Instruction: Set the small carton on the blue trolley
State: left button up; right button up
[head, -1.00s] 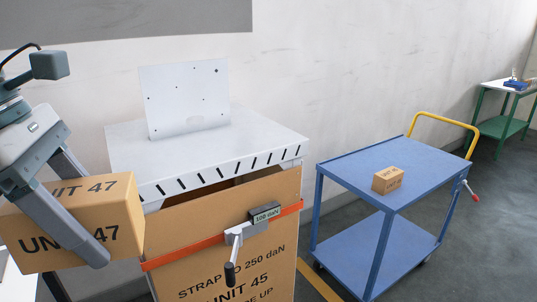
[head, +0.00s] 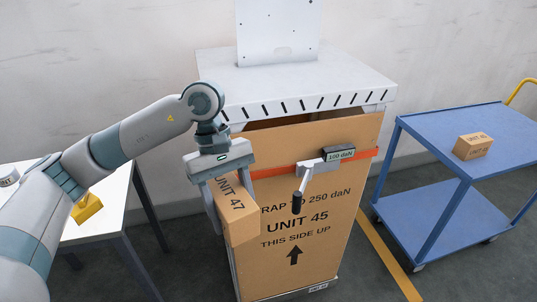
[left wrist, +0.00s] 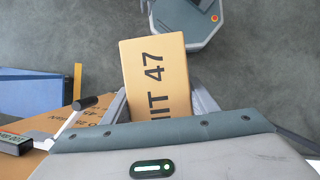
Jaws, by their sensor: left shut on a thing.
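My left gripper (head: 230,205) is shut on a small carton marked UNIT 47 (head: 237,222) and holds it in the air, tilted, in front of the large UNIT 45 carton. The held carton also shows in the left wrist view (left wrist: 155,75), between the fingers. The blue trolley (head: 425,127) stands at the right, with a top and a lower shelf. Another small carton (head: 473,147) rests on its top. A corner of the trolley shows at the left of the left wrist view (left wrist: 28,95). My right gripper is out of view.
The large carton (head: 300,262) stands in a frame with a pale slotted top (head: 290,80). An orange strap (head: 275,171) with a crank handle (head: 298,200) crosses its front. A white table (head: 105,215) is at left. Floor is clear between the large carton and trolley.

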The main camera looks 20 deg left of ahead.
pick_arm(q)
jog(key=s+f+m+y, duration=0.1)
jog(key=s+f+m, duration=0.2)
jog(key=f, duration=0.7)
jog(key=s+f+m+g+y, duration=0.1)
jog(key=s+f+m+y, duration=0.1)
jog(key=f+m, duration=0.4)
notch_tip(320, 180, down, 4)
jog(key=shift+s+a+f+g, duration=0.1)
jog(key=shift+s+a+g, duration=0.2)
jog(key=shift+s+a, duration=0.1)
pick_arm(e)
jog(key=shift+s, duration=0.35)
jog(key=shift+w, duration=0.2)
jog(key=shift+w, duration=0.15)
